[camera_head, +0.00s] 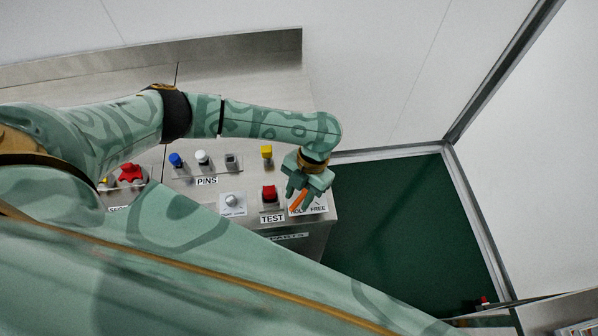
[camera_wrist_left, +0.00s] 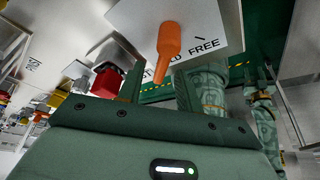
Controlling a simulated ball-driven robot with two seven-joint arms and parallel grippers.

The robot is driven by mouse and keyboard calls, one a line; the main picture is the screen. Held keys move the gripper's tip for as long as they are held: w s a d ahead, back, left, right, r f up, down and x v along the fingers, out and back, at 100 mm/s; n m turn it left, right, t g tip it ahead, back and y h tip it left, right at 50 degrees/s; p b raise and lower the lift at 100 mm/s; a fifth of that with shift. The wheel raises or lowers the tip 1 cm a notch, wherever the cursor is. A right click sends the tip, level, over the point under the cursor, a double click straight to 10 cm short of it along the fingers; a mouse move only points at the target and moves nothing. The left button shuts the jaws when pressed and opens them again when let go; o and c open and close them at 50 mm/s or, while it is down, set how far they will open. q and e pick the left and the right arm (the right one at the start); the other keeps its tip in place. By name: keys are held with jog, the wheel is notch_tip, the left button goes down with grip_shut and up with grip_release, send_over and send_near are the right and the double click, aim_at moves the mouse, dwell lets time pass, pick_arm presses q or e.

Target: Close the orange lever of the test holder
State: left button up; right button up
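The orange lever (camera_head: 299,203) stands on the white plate of the test holder, whose label partly reads FREE, at the right end of the panel. In the left wrist view the lever (camera_wrist_left: 168,42) points toward the gripper, in line with the gap between the fingers. My left gripper (camera_head: 303,191) is over the plate, right at the lever. Its fingers (camera_wrist_left: 160,85) look apart in the wrist view, with nothing seen clamped; whether either touches the lever is unclear. The gripper hides part of the lever and plate in the head view.
Green floor (camera_head: 400,230) lies right of the panel.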

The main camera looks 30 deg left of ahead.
pick_arm(q)
jog(key=p+v, duration=0.2)
jog(key=v, duration=1.4)
jog(key=shift+p, duration=0.4)
